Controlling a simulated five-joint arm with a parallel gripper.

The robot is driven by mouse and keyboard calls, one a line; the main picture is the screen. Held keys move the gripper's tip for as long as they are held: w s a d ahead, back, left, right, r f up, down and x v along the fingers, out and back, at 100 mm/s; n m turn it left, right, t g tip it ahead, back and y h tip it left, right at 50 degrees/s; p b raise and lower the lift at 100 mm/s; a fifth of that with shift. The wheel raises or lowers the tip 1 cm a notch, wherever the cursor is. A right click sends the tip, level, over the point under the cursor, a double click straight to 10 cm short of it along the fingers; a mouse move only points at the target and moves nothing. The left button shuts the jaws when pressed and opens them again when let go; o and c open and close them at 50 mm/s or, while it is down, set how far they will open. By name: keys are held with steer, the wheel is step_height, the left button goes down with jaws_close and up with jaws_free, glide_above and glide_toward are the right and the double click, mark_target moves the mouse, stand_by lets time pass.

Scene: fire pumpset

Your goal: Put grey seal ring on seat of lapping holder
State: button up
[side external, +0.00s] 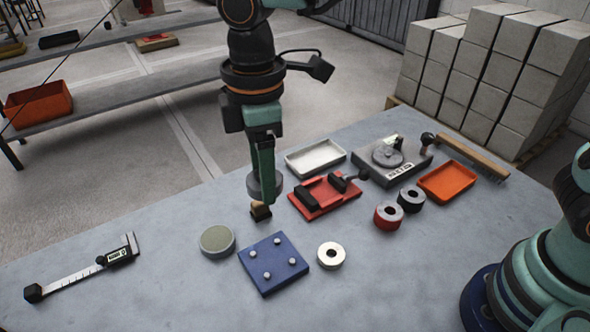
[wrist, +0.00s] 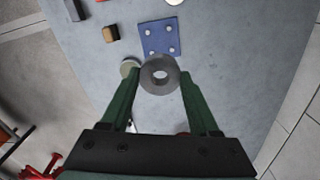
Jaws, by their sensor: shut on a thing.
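My gripper (wrist: 160,80) is shut on the grey seal ring (wrist: 159,73), a thick ring with a round central hole. I cannot tell for certain which item is the lapping holder. A round disc with an olive top and pale rim (side external: 217,239) lies below and left of my gripper; it also shows in the wrist view (wrist: 128,67). A blue plate with pale pegs (side external: 268,268) lies in front; no ring is on it.
A small brown and black block (side external: 261,212) stands under my gripper. A red fixture (side external: 337,198), white tray (side external: 315,157), grey device (side external: 408,169), orange tray (side external: 448,181) and other rings (side external: 331,255) are to the right.

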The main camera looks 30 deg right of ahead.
mark_target(272, 259)
step_height(272, 259, down, 18)
steer(key=shift+f, duration=0.2)
steer(key=shift+f, duration=0.2)
stand_by(0.3)
steer(key=o, duration=1.4)
steer(key=shift+r, duration=0.1)
step_height(272, 259, up, 12)
steer(key=w+d+r+m+t, duration=0.1)
steer(key=w+d+r+m, duration=0.1)
steer(key=d+r+m, duration=0.5)
steer(key=s+d+r+m+t, duration=0.1)
steer(key=s+d+m, duration=0.1)
steer(key=d, duration=0.5)
steer(key=s+d+r+m+t, duration=0.1)
steer(key=s+d+m+t, duration=0.1)
steer(key=d, duration=0.5)
steer(key=s+d+r+m+t, duration=0.1)
steer(key=s+d+m, duration=0.1)
steer(key=d+m, duration=0.2)
steer(key=shift+s+d+r+t, duration=0.15)
steer(key=shift+d, duration=0.7)
steer(key=shift+s+d+r+t, duration=0.15)
steer(key=shift+d, duration=0.65)
